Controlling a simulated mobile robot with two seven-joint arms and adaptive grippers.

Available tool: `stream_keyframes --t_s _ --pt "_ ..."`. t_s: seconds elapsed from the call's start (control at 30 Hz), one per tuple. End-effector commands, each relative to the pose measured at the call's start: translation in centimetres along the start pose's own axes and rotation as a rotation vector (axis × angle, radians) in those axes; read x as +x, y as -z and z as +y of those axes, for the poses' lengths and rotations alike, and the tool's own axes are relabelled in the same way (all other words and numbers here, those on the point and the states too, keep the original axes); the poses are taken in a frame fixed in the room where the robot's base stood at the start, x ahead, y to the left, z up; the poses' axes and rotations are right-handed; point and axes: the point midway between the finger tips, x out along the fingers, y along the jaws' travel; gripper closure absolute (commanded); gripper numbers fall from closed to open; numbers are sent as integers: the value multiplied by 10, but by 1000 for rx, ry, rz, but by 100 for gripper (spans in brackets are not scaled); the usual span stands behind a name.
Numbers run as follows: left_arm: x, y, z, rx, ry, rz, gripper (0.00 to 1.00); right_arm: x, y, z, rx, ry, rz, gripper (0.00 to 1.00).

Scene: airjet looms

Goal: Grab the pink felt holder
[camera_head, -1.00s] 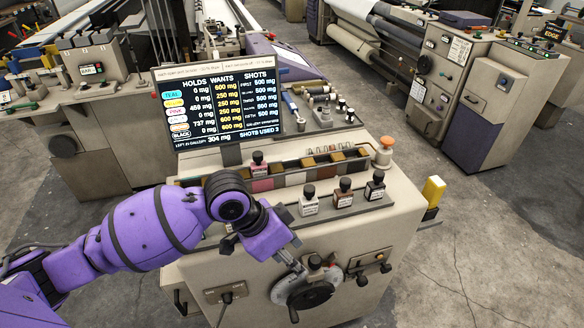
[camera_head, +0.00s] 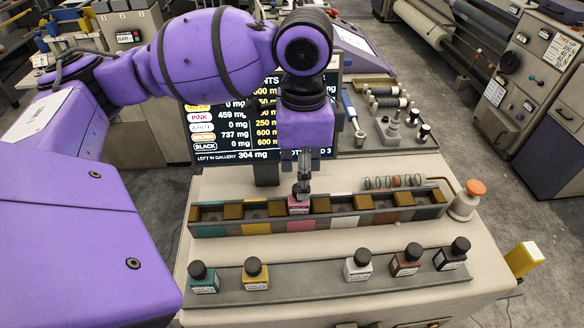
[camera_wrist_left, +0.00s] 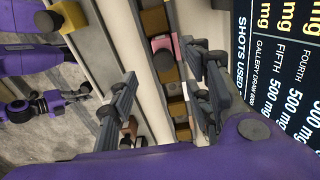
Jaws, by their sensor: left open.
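The pink holder (camera_head: 299,207) is a small labelled pink block with a dark top, standing in a slot of the long rack (camera_head: 350,221). In the wrist view, the pink holder (camera_wrist_left: 160,44) shows beside a round dark cap. My left gripper (camera_head: 302,188) points down directly above it, partly hiding its top. The left gripper (camera_wrist_left: 163,95) has its fingers wide apart with nothing held. A purple and black part of mine lies low at the left of the wrist view, perhaps the right gripper, too small to tell.
Several dark-capped bottles, such as the white one (camera_head: 357,265), stand on a front shelf (camera_head: 320,290). A display screen (camera_head: 220,128) is close behind my arm. An orange-topped knob (camera_head: 468,198) is at the rack's right end.

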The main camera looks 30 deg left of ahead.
Motion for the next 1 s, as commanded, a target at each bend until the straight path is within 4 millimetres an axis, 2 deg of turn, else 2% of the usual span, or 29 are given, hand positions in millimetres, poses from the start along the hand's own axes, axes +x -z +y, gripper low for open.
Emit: stream_keyframes --t_s 0.17,0.4,0.53,0.77,1.0 --pt "-1 -3 -1 3 6 -12 55 -1 -6 3 -6 -3 -10 100" --pt "24 -4 -1 3 4 -12 55 -3 -26 9 -16 -10 -44 100" --pt "35 -5 -2 3 4 -14 55 -3 -30 9 -17 -10 -51 100" --pt "70 -6 -3 2 3 -12 55 2 -25 8 -19 -6 -39 100" --pt "73 -5 -4 3 8 -9 55 6 -15 4 -15 -3 -20 100"
